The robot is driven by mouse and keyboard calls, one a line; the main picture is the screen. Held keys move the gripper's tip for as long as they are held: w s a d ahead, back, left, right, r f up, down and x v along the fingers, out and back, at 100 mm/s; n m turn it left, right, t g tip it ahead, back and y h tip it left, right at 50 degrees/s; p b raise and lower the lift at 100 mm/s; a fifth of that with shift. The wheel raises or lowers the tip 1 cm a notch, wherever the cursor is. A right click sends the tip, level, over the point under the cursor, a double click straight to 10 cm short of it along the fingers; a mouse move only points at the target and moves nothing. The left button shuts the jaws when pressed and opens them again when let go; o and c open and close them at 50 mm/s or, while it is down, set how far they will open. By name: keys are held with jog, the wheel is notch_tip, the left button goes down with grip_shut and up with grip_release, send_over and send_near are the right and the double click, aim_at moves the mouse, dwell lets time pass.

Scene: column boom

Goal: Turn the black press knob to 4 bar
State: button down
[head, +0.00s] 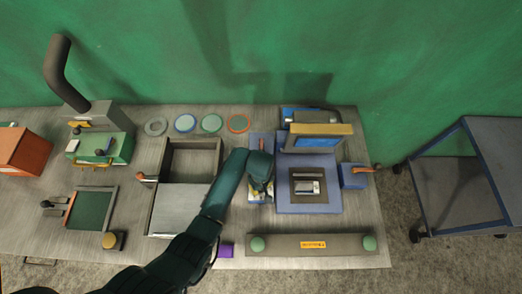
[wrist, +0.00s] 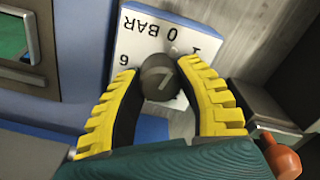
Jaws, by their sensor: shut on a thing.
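The black press knob (wrist: 158,72) sits on a white dial plate (wrist: 140,45) in the wrist view. The plate reads "0 BAR", with a 6 on the left and a 1 on the right; the other numbers are hidden. A paler mark shows on the knob, but I cannot tell which number it points to. My gripper (wrist: 160,68) is shut on the knob, one yellow finger on each side. In the head view my gripper (head: 260,190) is left of the blue press (head: 308,208) and covers the knob.
An orange-handled lever on a blue block (head: 352,176) stands right of the press. A grey bar with two green buttons (head: 310,244) lies in front, beside a purple block (head: 225,250). A grey open box (head: 154,205) is at the left. An orange knob (wrist: 283,160) shows in the wrist view.

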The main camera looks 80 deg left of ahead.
jog(key=m+p, duration=0.1)
jog(key=m, duration=0.3)
jog(key=shift+m, duration=0.3)
jog(key=m+p, duration=0.1)
jog(key=m, duration=0.3)
jog(key=shift+m+p, duration=0.3)
jog(key=m, duration=0.4)
jog(key=shift+m+p, duration=0.3)
jog(key=m, duration=0.8)
jog(key=shift+d+f+p, duration=0.1)
jog(key=shift+p, duration=0.3)
jog(key=m, duration=0.3)
jog(key=shift+m, duration=0.4)
jog(key=m, duration=0.3)
jog(key=shift+m, duration=0.3)
jog(key=m, duration=0.4)
